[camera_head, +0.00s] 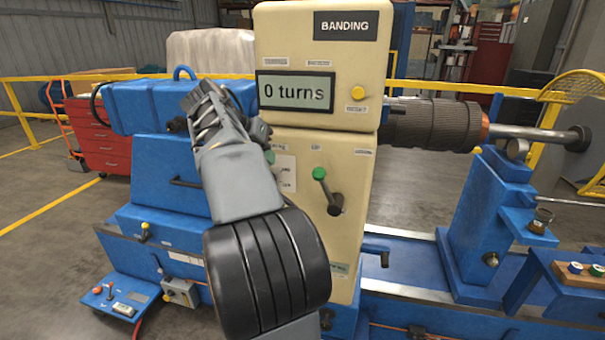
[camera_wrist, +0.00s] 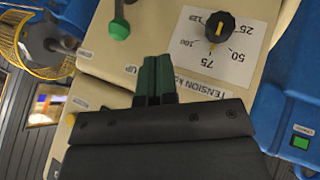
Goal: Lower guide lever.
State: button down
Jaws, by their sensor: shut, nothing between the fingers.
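The guide lever (camera_head: 319,173) is on the front of the cream banding cabinet (camera_head: 350,240). Its green knob stands above and slightly left of its dark pivot, just under a small label. In the wrist view, which is turned nearly upside down, the green knob (camera_wrist: 119,29) and part of the shaft show at the top. My gripper (camera_wrist: 156,62) is shut and empty, its dark green fingers together over the panel. The fingers appear apart from the knob, beside the "UP" label.
A black tension dial (camera_wrist: 219,27) is beside the lever on its scale plate. The display (camera_head: 296,93) reads "0 turns", with a yellow button (camera_head: 357,92) beside it. A crank handle (camera_head: 377,250) sticks out low at the right. Floor behind is partly open.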

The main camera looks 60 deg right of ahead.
jog(key=shift+s+d+f+p, duration=0.25)
jog(key=shift+s+d+f, duration=0.75)
jog(key=shift+d, duration=0.15)
jog(key=shift+s+d+f+p, duration=0.3)
jog(key=shift+s+d+f, duration=0.6)
jog(key=shift+d, duration=0.3)
jog(key=shift+s+d+f+p, duration=0.25)
jog(key=shift+s+d+f, duration=0.65)
jog(key=shift+d+f, duration=0.2)
jog(key=shift+r, duration=0.1)
